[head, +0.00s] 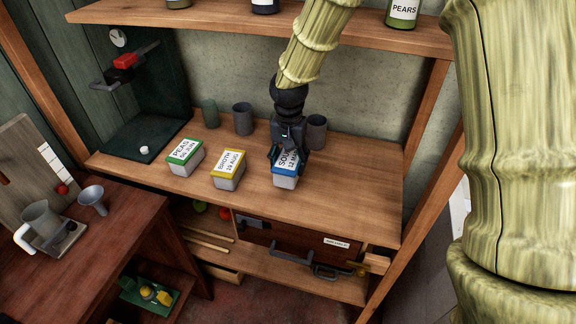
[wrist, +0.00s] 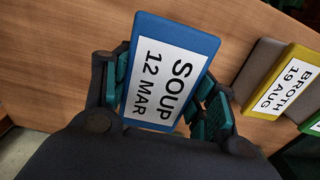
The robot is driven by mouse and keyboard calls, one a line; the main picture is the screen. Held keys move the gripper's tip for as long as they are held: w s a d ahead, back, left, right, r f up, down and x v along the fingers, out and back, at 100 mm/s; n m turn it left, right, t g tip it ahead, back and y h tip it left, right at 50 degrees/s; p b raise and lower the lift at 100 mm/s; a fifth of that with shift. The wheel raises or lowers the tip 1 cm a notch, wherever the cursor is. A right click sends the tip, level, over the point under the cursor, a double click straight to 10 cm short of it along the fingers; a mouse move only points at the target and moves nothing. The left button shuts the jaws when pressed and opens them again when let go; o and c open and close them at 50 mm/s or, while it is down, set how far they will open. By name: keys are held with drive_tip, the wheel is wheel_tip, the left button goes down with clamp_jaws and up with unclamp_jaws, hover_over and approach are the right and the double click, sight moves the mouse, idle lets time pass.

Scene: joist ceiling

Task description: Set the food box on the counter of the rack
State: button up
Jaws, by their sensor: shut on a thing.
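The food box is a grey box with a blue lid and a white label reading SOUP 12 MAR; it shows in the head view (head: 286,181) and in the wrist view (wrist: 170,70). My gripper (head: 285,158) is shut on it, with teal finger pads on both sides of the lid in the wrist view (wrist: 165,95). The box is at the wooden counter (head: 330,200) of the rack, near its front edge. I cannot tell whether its base touches the wood.
Grey cups (head: 243,119) stand behind. An upper shelf (head: 250,22) holds bottles. The counter's right end (head: 365,175) is clear.

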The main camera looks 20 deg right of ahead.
sight(289, 156)
drive_tip(key=shift+w+d+r, duration=0.1)
drive_tip(key=shift+w, duration=0.3)
drive_tip(key=shift+f+p, duration=0.55)
drive_tip(key=shift+f, duration=1.3)
drive_tip(key=shift+f, duration=0.1)
drive_tip(key=o, duration=1.3)
drive_tip(key=shift+o, duration=0.2)
wheel_tip(289, 156, up, 12)
drive_tip(key=shift+w+r+b, duration=0.1)
drive_tip(key=shift+b, duration=0.65)
